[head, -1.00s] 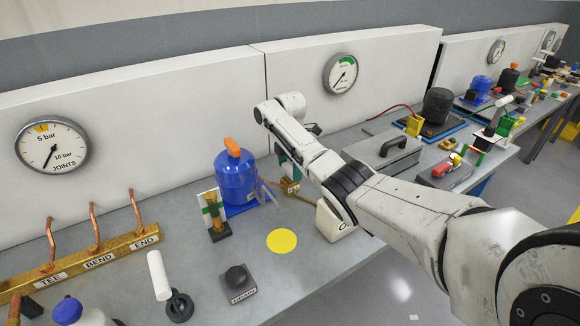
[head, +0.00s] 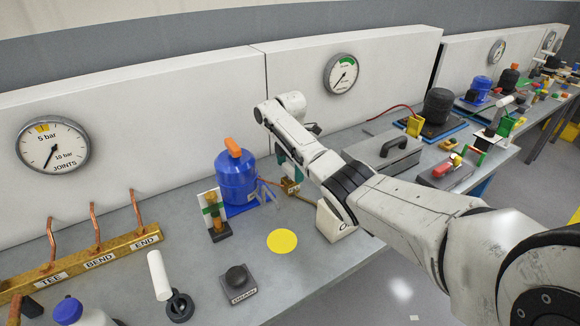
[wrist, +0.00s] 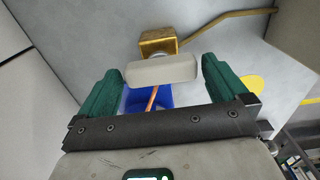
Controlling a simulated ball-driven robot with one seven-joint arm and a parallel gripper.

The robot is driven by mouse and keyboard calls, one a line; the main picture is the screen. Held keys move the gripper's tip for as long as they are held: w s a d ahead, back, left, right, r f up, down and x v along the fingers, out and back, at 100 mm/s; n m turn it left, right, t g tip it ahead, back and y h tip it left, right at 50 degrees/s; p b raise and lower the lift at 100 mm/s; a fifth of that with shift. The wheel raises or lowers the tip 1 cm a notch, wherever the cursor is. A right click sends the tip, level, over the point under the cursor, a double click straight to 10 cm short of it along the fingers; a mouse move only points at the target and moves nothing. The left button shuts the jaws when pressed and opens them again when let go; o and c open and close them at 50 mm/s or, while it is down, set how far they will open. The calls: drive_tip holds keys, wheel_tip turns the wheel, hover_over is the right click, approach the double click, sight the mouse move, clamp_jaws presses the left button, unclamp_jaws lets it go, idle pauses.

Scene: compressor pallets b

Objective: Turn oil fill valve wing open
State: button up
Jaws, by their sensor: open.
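The wing (wrist: 162,70) is a pale grey rounded bar in the wrist view. It lies crosswise between the two green fingers of my gripper (wrist: 161,66), in front of a brass block (wrist: 158,43). The fingers stand apart on either side of the wing's ends, with a narrow gap at the right; contact at the left is unclear. In the head view my gripper (head: 283,158) points down just right of the blue compressor (head: 237,180), partly hidden by my arm. The brass block (head: 290,187) shows beside it; the wing itself is not clear there.
A yellow disc (head: 282,240) lies on the bench, with a small black-knobbed box (head: 237,284) nearer the front. A white block (head: 336,222) stands under my arm. A grey toolbox (head: 385,156) is to the right. A brass pipe (wrist: 228,22) leads right from the block.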

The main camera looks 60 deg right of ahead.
sight(290, 168)
wheel_tip(290, 168, up, 11)
drive_tip(key=b, duration=0.1)
idle(0.3)
drive_tip(key=shift+f, duration=0.2)
idle(0.4)
